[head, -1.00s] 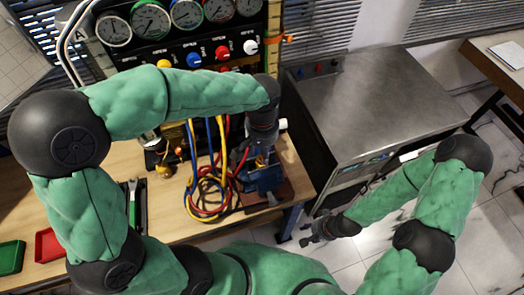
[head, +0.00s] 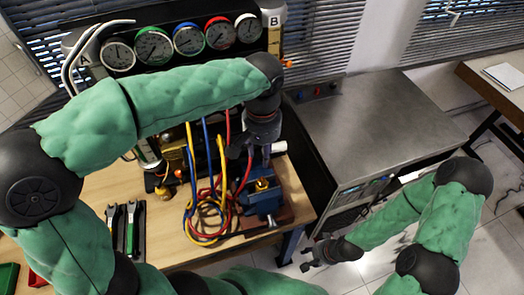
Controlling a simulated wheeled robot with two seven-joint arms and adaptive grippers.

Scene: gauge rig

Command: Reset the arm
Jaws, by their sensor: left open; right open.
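My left arm reaches across the front of the gauge rig (head: 185,45). Its gripper (head: 256,152) points down and is open and empty, above the blue vise (head: 264,200) on the wooden bench. A small yellow, brass-like piece (head: 262,185) sits in the vise, below the gripper and apart from it. My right gripper (head: 309,257) is open and empty, low over the floor, right of the bench. My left forearm hides the lower part of the rig panel.
Red, yellow and blue hoses (head: 205,215) loop on the bench (head: 165,235) left of the vise. Green-handled tools (head: 132,228) lie further left. A steel-topped cabinet (head: 375,115) stands right of the bench. Tiled floor (head: 375,262) shows around my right arm.

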